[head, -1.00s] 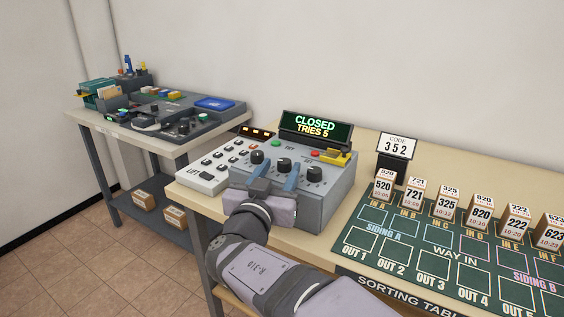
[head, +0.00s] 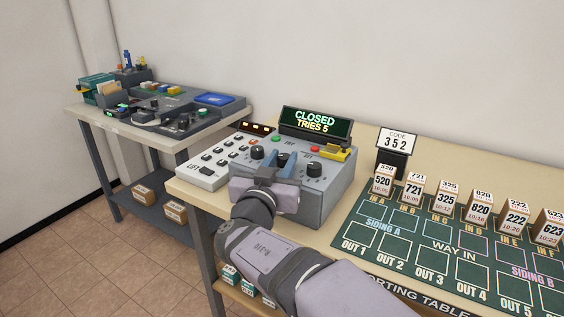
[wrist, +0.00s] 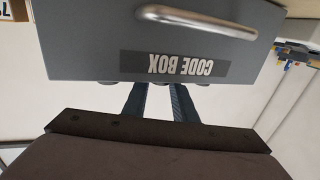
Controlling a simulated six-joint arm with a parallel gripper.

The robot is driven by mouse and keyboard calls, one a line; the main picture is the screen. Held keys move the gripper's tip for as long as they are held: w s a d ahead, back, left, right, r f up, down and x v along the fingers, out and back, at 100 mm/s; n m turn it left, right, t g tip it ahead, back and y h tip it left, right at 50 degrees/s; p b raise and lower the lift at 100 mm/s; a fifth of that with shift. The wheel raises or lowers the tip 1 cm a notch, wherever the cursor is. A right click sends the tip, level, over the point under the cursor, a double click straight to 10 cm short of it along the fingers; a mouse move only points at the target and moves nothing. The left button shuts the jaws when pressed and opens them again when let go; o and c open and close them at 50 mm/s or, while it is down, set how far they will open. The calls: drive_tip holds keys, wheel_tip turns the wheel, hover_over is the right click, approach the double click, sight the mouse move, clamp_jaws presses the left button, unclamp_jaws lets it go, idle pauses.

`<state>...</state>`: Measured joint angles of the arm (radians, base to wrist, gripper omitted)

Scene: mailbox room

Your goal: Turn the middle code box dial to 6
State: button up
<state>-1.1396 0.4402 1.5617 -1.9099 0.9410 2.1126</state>
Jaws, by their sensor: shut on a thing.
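The grey code box (head: 318,203) stands on the table with three dark dials on its sloping top; its front label shows upside down in the wrist view (wrist: 175,66). The left dial (head: 257,153) and right dial (head: 314,170) are uncovered. My gripper (head: 280,159) is shut on the middle dial (head: 281,156), one blue finger on each side. The fingers mostly hide that dial, and I cannot read its setting. In the wrist view the fingers (wrist: 163,103) reach behind the box edge, so the dial is hidden there. The display (head: 315,122) reads CLOSED, TRIES 5.
A code sign (head: 397,142) reading 352 stands right of the box. A white keypad panel (head: 208,172) is close on the left. Numbered parcels stand on the green sorting mat (head: 385,215) at the right. A second table (head: 90,118) stands at the left.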

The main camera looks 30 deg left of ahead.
drive_tip(key=shift+d+f+b, duration=0.1)
drive_tip(key=shift+f+b, duration=0.25)
drive_tip(key=shift+b, duration=0.8)
drive_tip(key=y+b, duration=0.1)
drive_tip(key=b, duration=0.2)
drive_tip(key=n+g+y+b, duration=0.1)
drive_tip(key=b, duration=0.3)
drive_tip(key=shift+w+d+f+n+y, duration=0.15)
drive_tip(key=shift+n+y, duration=0.15)
drive_tip(key=shift+n+g+y+b, duration=0.3)
drive_tip(key=shift+y+b, duration=0.1)
drive_tip(key=shift+b, duration=0.85)
drive_tip(key=shift+n+y+b, duration=0.3)
drive_tip(key=shift+b, duration=0.35)
drive_tip(key=shift+r, duration=0.35)
drive_tip(key=o, duration=1)
drive_tip(key=shift+o, duration=0.2)
drive_tip(key=shift+r, duration=0.1)
